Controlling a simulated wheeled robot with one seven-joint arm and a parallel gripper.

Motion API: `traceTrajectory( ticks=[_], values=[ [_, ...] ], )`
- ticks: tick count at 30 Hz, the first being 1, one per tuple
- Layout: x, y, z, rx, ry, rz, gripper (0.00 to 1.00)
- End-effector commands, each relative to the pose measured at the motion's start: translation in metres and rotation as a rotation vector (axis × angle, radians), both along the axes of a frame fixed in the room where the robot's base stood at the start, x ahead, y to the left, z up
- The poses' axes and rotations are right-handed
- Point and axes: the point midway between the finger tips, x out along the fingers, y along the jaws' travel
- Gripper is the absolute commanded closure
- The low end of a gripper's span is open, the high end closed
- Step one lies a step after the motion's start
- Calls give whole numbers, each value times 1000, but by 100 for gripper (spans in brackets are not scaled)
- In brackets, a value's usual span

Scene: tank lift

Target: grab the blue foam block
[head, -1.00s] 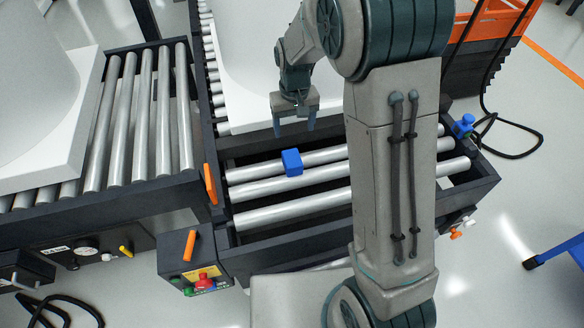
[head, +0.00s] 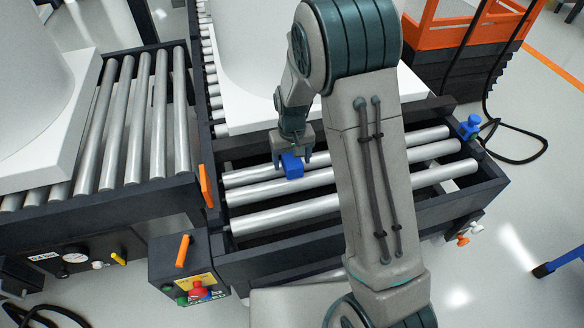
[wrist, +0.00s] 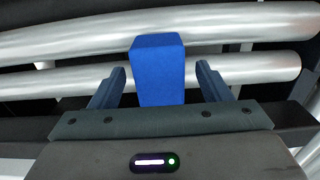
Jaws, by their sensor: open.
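The blue foam block (head: 292,165) rests on the metal rollers of the near conveyor section. My gripper (head: 291,161) is at the block in the head view, with its fingers pointing down. In the wrist view the blue foam block (wrist: 157,68) stands between and slightly beyond the two open fingers of my gripper (wrist: 161,82). A gap shows on each side of the block there, wider on the right. Whether the fingertips reach low enough around the block is hard to tell.
The roller bed (head: 275,215) has a dark frame and gaps between rollers. A control box (head: 190,280) with an orange handle stands at its near left corner. Another roller conveyor (head: 115,120) lies to the left. A blue valve (head: 468,127) sits at the right corner.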

Motion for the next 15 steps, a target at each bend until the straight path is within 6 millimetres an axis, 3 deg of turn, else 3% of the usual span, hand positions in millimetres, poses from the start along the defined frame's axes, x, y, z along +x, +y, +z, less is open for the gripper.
traceTrajectory(
  ticks=[2,8,13,15],
  values=[
    [0,0,-8,0,-1,0,29],
    [0,0,-7,0,-1,0,29],
    [0,0,-7,0,-1,0,74],
    [0,0,-7,0,-1,0,77]
  ],
)
